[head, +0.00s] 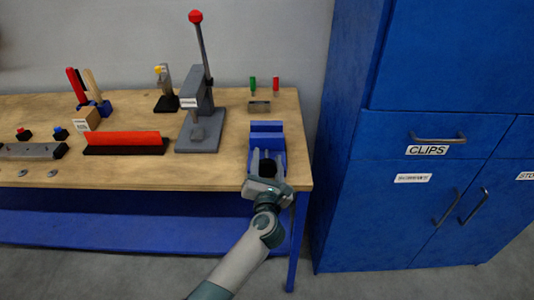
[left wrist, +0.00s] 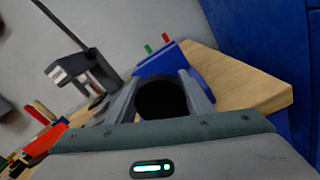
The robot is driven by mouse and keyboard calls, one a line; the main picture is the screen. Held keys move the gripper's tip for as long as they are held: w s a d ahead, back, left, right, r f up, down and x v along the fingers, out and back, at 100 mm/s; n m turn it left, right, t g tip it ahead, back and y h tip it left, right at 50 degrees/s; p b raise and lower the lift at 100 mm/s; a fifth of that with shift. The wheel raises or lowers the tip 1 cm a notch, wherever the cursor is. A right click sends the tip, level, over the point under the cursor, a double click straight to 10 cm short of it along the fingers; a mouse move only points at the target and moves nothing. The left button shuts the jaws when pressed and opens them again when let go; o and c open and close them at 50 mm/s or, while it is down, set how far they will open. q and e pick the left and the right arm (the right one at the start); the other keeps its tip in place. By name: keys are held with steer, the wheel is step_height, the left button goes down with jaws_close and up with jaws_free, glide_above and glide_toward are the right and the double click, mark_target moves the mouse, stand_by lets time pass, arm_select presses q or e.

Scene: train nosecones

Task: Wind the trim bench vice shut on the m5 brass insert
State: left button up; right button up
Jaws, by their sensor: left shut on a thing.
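The blue bench vice (head: 266,128) stands at the right front corner of the wooden bench. Its blue body also shows in the left wrist view (left wrist: 168,60), behind the fingers. My left gripper (head: 267,163) is at the vice's front side, with its fingers on either side of a dark round knob (head: 267,170). In the left wrist view the black knob (left wrist: 161,99) fills the gap between the two fingers. The gripper is shut on it. I cannot make out the brass insert or the gap between the jaws. My right gripper is not in view.
A grey lever press (head: 197,118) with a red-topped lever stands left of the vice. A small holder (head: 259,107) and green and red-handled tools are behind it. A red bar (head: 122,140) lies further left. Blue cabinets (head: 420,190) stand close on the right.

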arm_select(q)
steer(key=shift+r+m, duration=0.15)
steer(key=shift+m, duration=0.15)
steer(key=shift+m+p, duration=0.3)
steer(key=shift+p, duration=0.25)
steer(key=shift+f, duration=0.25)
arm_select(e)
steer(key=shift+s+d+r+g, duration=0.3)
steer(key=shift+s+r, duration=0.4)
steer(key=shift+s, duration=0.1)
